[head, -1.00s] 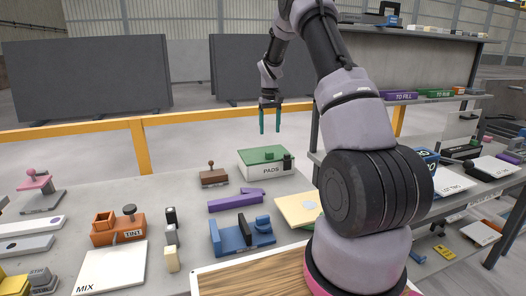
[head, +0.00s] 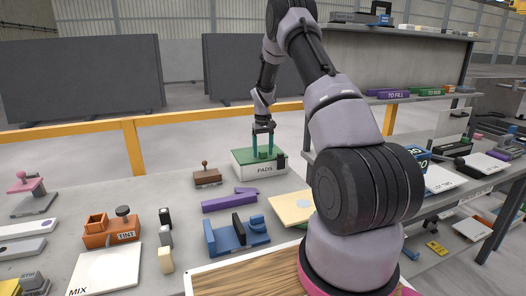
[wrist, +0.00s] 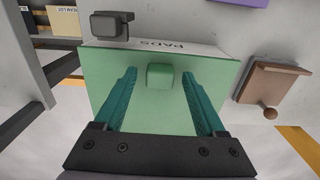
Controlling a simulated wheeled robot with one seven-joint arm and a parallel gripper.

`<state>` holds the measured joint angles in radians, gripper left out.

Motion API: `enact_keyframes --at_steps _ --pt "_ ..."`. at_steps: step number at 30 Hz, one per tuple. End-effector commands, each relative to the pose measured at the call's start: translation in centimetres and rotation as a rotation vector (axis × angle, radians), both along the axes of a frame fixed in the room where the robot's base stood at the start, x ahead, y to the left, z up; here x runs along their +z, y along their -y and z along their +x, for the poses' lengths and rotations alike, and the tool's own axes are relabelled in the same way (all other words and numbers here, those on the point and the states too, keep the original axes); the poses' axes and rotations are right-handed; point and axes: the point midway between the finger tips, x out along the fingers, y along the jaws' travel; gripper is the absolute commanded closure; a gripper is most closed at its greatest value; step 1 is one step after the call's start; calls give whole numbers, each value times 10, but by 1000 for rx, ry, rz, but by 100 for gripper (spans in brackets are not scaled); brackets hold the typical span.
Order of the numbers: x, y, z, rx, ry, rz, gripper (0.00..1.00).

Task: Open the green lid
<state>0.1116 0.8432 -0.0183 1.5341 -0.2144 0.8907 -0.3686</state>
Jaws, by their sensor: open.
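The green lid (head: 243,157) lies shut on a white box (head: 262,171) marked PADS, on the stone slab. In the wrist view the lid (wrist: 140,108) fills the middle, with a small green knob (wrist: 160,77) on it. My gripper (head: 263,158) is just above the lid, pointing down, with its teal fingers on either side of the knob. In the wrist view the fingers of my gripper (wrist: 160,82) are apart, with a gap between each finger and the knob. A dark block (wrist: 108,26) sits at the box's front edge.
A brown stamp (head: 207,176) with a round handle stands left of the box. A purple piece (head: 230,201) and a blue holder (head: 236,235) lie nearer. A shelf unit (head: 400,98) rises on the right. A yellow rail (head: 60,137) runs behind the slab.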

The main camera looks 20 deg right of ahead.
Motion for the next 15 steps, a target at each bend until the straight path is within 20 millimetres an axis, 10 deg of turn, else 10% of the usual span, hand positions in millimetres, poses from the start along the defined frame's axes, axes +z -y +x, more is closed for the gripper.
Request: enact_keyframes --at_steps 1,7,15 --pt "0 0 0 0 0 0 28" --pt "0 0 0 0 0 0 100" --pt "0 0 0 0 0 0 100"
